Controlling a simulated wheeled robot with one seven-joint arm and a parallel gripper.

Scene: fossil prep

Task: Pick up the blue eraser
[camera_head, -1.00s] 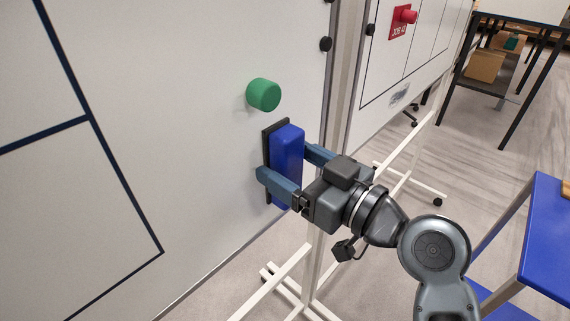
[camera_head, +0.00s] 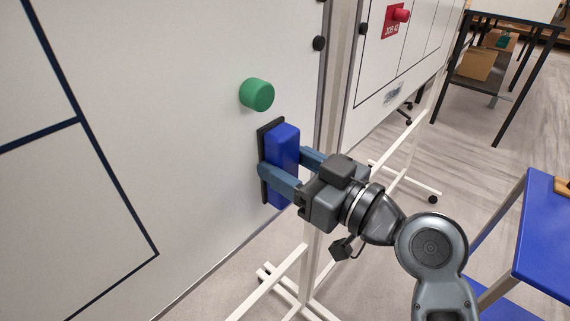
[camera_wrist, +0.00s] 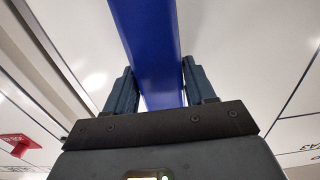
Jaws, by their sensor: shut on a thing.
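The blue eraser (camera_head: 284,145) is an upright block with a dark backing, at the face of the near whiteboard (camera_head: 190,170). My gripper (camera_head: 288,168) has one finger on each side of the eraser and is shut on it. In the wrist view the eraser (camera_wrist: 150,50) runs between the two fingers (camera_wrist: 160,92). Whether the dark backing still touches the board cannot be told.
A green round magnet (camera_head: 257,95) is on the board just above the eraser. A second whiteboard (camera_head: 425,60) with a red magnet (camera_head: 400,15) stands to the right. White stand legs (camera_head: 285,280) are below. A blue-topped table (camera_head: 545,225) is at the right.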

